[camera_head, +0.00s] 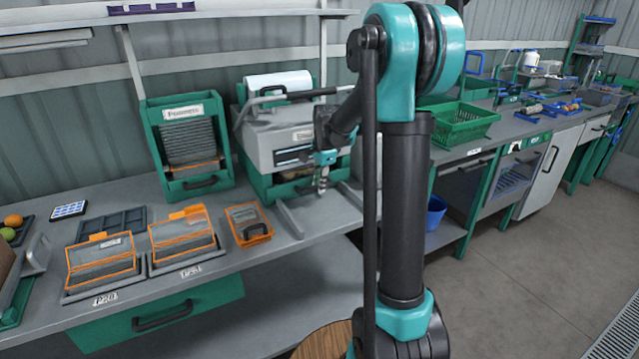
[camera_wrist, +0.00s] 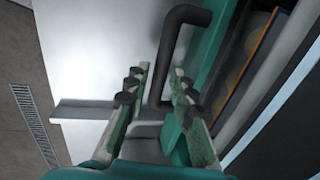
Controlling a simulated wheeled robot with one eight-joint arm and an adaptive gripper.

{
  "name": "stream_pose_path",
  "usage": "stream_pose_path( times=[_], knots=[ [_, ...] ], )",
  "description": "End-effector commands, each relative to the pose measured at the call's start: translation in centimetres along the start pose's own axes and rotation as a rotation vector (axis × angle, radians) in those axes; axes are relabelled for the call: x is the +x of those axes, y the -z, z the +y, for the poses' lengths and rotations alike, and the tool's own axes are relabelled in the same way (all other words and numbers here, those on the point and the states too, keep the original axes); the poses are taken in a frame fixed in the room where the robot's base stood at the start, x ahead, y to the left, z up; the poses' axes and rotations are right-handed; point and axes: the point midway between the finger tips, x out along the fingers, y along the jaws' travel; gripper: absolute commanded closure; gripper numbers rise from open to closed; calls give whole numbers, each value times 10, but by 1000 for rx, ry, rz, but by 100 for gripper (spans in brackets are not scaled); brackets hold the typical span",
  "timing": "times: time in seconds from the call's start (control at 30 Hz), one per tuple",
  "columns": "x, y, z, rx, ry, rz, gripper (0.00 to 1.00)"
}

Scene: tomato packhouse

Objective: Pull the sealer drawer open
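The grey sealer (camera_head: 278,135) stands on the bench with a green lower front holding its drawer (camera_head: 262,186). In the wrist view the green drawer front (camera_wrist: 228,35) has a black bar handle (camera_wrist: 172,50). My gripper (camera_head: 322,185) is in front of the sealer's lower right part and hides some of it. In the wrist view my gripper (camera_wrist: 158,95) is open, and the handle's near end lies between its two fingers. I cannot tell whether a finger touches the handle. An orange-edged recess with pale round shapes (camera_wrist: 238,65) shows beside the drawer front.
Grey bars (camera_head: 288,218) stick out over the bench in front of the sealer. A green rack (camera_head: 187,145) stands to the left. Orange trays (camera_head: 183,235) lie on the bench. A green basket (camera_head: 462,125) is to the right. Open floor (camera_head: 545,270) lies at the right.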

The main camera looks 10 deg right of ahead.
Motion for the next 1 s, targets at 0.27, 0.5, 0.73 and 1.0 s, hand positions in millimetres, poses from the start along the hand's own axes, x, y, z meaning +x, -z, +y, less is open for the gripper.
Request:
stream_pose_path(
  times=[0.27,0.5,0.73,1.0],
  knots=[
    [0,0,0,0,0,0,84],
    [0,0,0,0,0,0,100],
    [0,0,0,0,0,0,100],
    [-3,0,15,1,-1,0,100]
  ],
)
